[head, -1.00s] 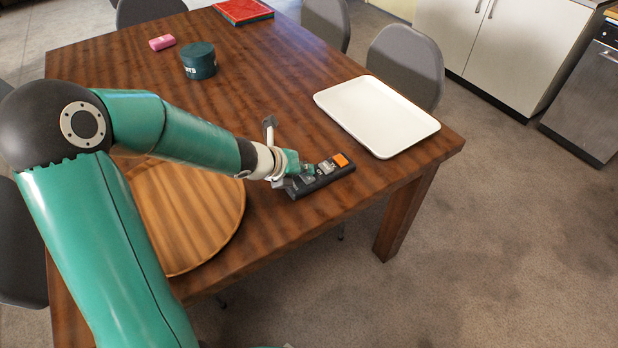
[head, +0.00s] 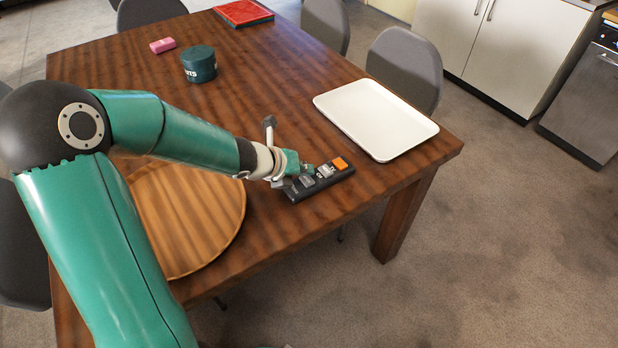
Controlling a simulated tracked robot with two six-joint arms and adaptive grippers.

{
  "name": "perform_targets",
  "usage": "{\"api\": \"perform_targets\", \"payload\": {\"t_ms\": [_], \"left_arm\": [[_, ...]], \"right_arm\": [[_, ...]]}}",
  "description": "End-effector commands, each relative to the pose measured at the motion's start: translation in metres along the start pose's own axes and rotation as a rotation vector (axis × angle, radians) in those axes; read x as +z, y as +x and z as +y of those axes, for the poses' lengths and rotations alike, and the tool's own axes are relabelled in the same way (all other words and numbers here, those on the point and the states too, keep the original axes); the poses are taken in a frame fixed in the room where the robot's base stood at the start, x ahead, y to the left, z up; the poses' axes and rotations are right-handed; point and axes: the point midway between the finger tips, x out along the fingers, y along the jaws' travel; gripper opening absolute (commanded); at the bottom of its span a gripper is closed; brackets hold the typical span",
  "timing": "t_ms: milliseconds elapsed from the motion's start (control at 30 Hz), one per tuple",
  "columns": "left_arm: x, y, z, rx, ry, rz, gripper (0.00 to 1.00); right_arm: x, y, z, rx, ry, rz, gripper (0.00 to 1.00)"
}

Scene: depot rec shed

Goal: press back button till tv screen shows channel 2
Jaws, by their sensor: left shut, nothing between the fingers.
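A dark remote-like button box (head: 322,184) lies near the front edge of the wooden table, with an orange button at its far right end and grey buttons along its top. My left gripper (head: 304,170) is shut and empty, with its tip at or just above the box's grey buttons; I cannot tell whether it touches one. The gripper hides part of the box's left end. The button labels are too small to read. No TV screen is in view. My right gripper is not in view.
The wooden table (head: 285,95) also holds a white tray (head: 375,120), a round wooden tray (head: 195,215), a dark green tin (head: 199,64), a pink block (head: 162,45) and a red tray (head: 243,12). Grey chairs (head: 408,65) stand around it. The table's middle is clear.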

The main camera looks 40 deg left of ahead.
Motion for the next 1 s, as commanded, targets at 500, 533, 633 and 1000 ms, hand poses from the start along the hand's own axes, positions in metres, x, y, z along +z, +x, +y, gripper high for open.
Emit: {"api": "perform_targets", "payload": {"t_ms": [500,533,633,1000], "left_arm": [[0.006,-0.008,-0.006,0.0,0.002,-0.001,0.0],[0.008,-0.01,-0.007,0.0,0.002,-0.001,0.0],[0.013,-0.018,-0.013,0.0,0.002,-0.001,0.0],[0.027,-0.036,-0.026,0.0,0.002,0.0,0.0]], "right_arm": [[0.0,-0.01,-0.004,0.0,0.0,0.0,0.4],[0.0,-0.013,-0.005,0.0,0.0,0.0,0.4],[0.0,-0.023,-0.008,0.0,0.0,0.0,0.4],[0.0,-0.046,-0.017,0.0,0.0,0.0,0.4]]}}
